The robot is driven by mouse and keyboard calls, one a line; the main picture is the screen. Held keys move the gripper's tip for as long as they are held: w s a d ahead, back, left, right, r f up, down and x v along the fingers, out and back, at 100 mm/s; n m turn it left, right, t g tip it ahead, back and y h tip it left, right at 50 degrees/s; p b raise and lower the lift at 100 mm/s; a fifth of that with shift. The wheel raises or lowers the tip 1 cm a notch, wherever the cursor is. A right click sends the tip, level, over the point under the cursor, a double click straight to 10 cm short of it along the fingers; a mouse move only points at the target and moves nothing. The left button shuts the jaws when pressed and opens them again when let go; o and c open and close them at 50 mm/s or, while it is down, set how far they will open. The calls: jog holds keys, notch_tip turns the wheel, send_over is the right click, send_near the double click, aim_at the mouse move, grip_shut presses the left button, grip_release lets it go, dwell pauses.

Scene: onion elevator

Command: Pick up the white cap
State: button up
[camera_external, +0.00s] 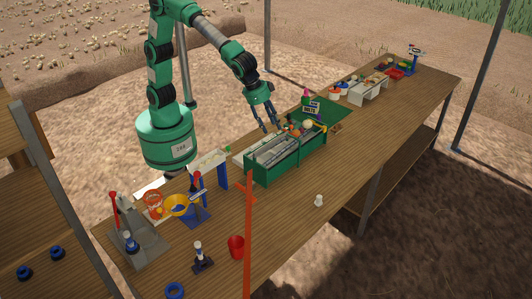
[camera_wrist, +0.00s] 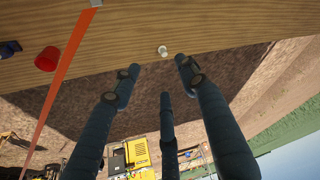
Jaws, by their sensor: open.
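The white cap (camera_external: 318,200) is a small white piece on the wooden table (camera_external: 350,170), near its front edge and right of the orange post. It also shows in the wrist view (camera_wrist: 162,50), near the table edge and beyond my fingertips. My gripper (camera_external: 268,122) hangs over the rear of the green machine, up and to the left of the cap in the external view. Its dark fingers are spread in the wrist view (camera_wrist: 158,76), with nothing between them. The fingers do not touch the cap.
The green machine (camera_external: 283,165) stands between my gripper and the cap. An orange post (camera_external: 248,230) rises left of the cap. A red cup (camera_external: 236,246) stands beside the post. The table around the cap is clear.

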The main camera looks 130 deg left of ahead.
jog(key=w+a+f+n, duration=0.2)
jog(key=w+a+f, duration=0.1)
jog(key=w+f, duration=0.9)
jog(key=n+g+y+b, duration=0.1)
jog(key=n, duration=0.1)
send_near(318, 197)
jog(key=w+v, duration=0.1)
jog(key=v, duration=0.2)
jog(key=shift+s+r, duration=0.3)
jog(key=shift+s, duration=0.25)
jog(key=shift+f, duration=0.15)
jog(key=shift+b+x, duration=0.65)
jog(key=shift+x, duration=3.5)
jog(key=shift+f, duration=0.15)
jog(key=shift+b+x, duration=0.65)
jog(key=shift+x, duration=1.85)
